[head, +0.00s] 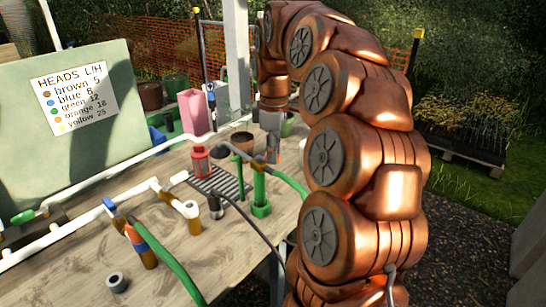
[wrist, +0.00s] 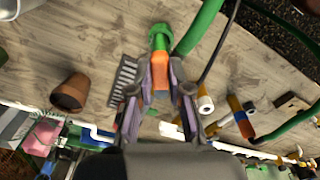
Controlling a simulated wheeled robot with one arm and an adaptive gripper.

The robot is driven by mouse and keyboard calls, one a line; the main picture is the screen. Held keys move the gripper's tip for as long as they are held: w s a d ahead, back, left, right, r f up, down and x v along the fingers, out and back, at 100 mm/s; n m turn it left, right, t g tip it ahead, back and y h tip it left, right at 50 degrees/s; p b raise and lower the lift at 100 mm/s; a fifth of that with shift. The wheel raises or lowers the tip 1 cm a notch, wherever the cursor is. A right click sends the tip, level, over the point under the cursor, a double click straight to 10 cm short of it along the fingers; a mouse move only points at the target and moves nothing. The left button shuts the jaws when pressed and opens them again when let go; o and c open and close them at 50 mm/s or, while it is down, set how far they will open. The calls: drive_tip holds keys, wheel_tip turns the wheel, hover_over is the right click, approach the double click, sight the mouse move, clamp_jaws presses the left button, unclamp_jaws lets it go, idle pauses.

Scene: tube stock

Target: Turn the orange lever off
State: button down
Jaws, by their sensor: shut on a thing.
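The orange lever (wrist: 160,72) sits between the two fingers of my gripper (wrist: 160,84) in the wrist view, and the fingers are shut on it. The lever joins a green fitting (wrist: 160,36) with a green hose (wrist: 201,27) beside it. In the head view my gripper (head: 270,146) reaches down over the table, next to the green standpipe (head: 260,190). There the lever is mostly hidden by my gripper, so I cannot tell its angle well.
A brown pot (head: 242,142) is close behind. White pipes with blue (head: 109,204) and brown fittings fill the left. A sign (head: 74,97) lists colours and numbers.

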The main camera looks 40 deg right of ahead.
drive_tip(key=m+b, duration=0.1)
drive_tip(key=a+m+b, duration=0.1)
drive_tip(key=m, duration=0.3)
drive_tip(key=shift+s+a+b, duration=0.3)
drive_tip(key=shift+s+b, duration=0.1)
drive_tip(key=shift+m, duration=0.3)
drive_tip(key=c, duration=1.1)
unclamp_jaws()
drive_tip(key=shift+r, duration=0.1)
